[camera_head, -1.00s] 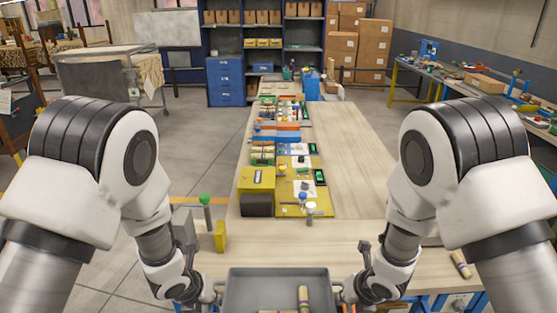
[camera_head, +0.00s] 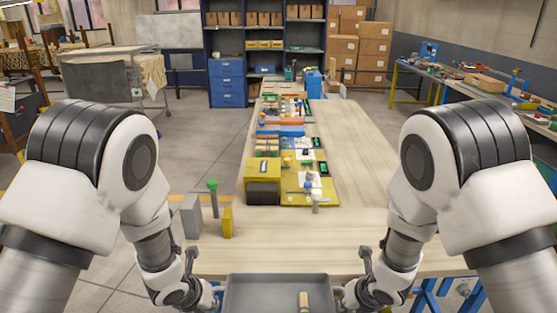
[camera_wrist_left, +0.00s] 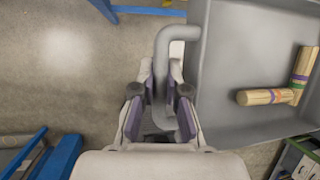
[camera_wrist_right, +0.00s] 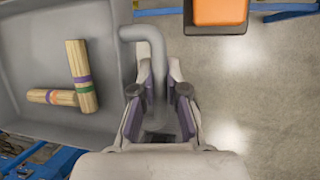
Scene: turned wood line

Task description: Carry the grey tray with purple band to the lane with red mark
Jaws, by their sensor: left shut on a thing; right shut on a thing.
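The grey tray (camera_head: 240,281) is low in the middle of the head view, in front of the table's near edge. Turned wood pieces (camera_wrist_right: 80,72) lie inside it, one with a purple band. My left gripper (camera_wrist_left: 160,105) is shut around the bent handle at the tray's left side. My right gripper (camera_wrist_right: 160,105) is shut around the matching handle on the right side. The wrist views show floor below the tray, so it is held in the air. I cannot make out a purple band on the tray itself, nor a lane with a red mark.
The wooden table (camera_head: 350,150) runs away ahead, its right side mostly clear. A yellow box (camera_head: 262,168) and small goods line its left side. A grey block (camera_head: 191,217), yellow block (camera_head: 227,222) and green-topped post (camera_head: 213,190) stand near left. An orange bin (camera_wrist_right: 220,12) shows below right.

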